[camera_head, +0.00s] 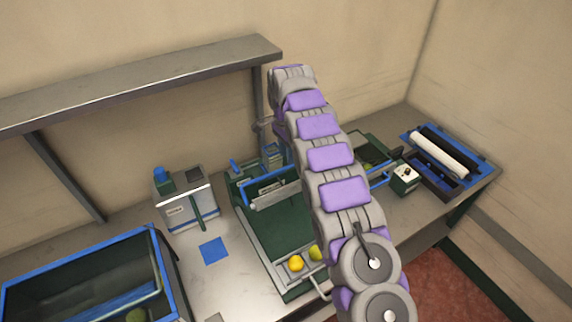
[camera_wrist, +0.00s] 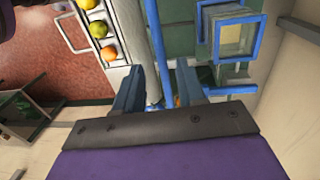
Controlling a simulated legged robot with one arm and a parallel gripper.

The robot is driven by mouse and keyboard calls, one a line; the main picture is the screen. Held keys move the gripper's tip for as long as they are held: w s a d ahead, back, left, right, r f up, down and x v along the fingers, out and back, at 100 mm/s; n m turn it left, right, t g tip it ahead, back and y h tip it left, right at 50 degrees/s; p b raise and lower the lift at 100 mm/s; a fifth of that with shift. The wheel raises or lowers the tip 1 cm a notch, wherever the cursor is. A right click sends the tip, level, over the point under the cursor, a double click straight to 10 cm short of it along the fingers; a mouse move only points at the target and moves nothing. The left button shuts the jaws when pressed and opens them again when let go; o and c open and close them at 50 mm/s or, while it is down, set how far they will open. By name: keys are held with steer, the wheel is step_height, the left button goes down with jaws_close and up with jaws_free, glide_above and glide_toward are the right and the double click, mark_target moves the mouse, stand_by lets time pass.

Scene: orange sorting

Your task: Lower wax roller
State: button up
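No part can be surely named as the wax roller. In the head view a grey bar (camera_head: 275,198) lies across the green sorting machine (camera_head: 245,197), beside a blue frame. A white roller (camera_head: 440,156) and a black roller lie at the far right of the bench. A blue bar (camera_wrist: 155,40) runs beyond the fingers, and a bit of orange fruit shows past the right finger.
A tray (camera_head: 282,270) with an orange and a greenish fruit sits at the machine's front; several fruits (camera_wrist: 99,29) show in the wrist view. A blue-edged bin (camera_head: 163,280) stands at left, a white box (camera_head: 185,205) behind. A metal shelf (camera_head: 140,82) overhangs the bench.

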mark_target(288, 166)
step_height(288, 166, down, 3)
steer(key=shift+s+d+r, duration=0.1)
steer(key=shift+s+d, duration=0.05)
steer(key=shift+a+f, duration=0.35)
steer(key=shift+f, duration=0.3)
steer(key=shift+d, duration=0.35)
steer(key=shift+c, duration=1.4)
steer(key=shift+a, duration=0.15)
steer(key=c, duration=0.5)
steer(key=shift+a, duration=0.1)
jaws_close()
steer(key=shift+s, duration=0.1)
